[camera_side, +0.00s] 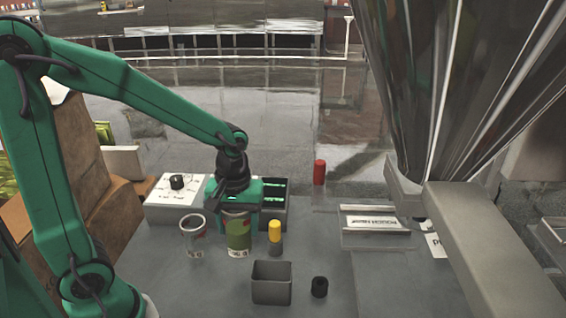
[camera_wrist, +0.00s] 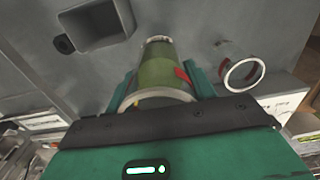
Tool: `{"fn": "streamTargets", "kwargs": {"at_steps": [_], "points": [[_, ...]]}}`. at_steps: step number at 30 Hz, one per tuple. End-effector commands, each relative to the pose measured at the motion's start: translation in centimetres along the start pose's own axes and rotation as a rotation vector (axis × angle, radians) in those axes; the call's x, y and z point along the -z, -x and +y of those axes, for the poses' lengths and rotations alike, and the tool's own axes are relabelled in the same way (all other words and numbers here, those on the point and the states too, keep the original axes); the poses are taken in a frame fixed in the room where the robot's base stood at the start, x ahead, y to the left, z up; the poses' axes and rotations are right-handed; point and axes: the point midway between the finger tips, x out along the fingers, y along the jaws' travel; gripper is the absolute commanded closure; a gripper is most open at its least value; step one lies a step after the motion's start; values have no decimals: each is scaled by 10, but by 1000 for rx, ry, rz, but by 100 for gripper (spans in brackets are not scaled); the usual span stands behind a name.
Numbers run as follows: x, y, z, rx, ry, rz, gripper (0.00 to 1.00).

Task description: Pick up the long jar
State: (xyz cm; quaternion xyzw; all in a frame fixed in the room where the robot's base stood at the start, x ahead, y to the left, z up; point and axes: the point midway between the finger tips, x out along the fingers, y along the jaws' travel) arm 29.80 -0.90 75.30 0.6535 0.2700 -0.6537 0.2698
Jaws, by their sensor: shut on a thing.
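The long jar (camera_side: 238,236) is green with a pale lower band and stands upright on the grey table in the side view. My green gripper (camera_side: 238,204) is over it from above and shut on its upper part. In the wrist view the jar (camera_wrist: 163,72) sits between the two green fingers of my gripper (camera_wrist: 165,90). A red mark shows on its side. I cannot tell whether the jar's base touches the table.
A clear empty jar (camera_side: 193,238) stands just left. A yellow-capped bottle (camera_side: 275,235) is close on the right. A grey square bin (camera_side: 271,283) and a black cap (camera_side: 319,287) are in front.

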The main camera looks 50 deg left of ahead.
Motion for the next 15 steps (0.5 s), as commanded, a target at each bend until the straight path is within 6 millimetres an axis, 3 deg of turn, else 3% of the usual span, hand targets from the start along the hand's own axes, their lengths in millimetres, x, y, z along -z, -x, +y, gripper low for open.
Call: {"fn": "streamTargets", "kwargs": {"at_steps": [6,15], "points": [[-30,20,13,-3,-5,2,71],[-52,34,21,-1,-2,1,71]]}}
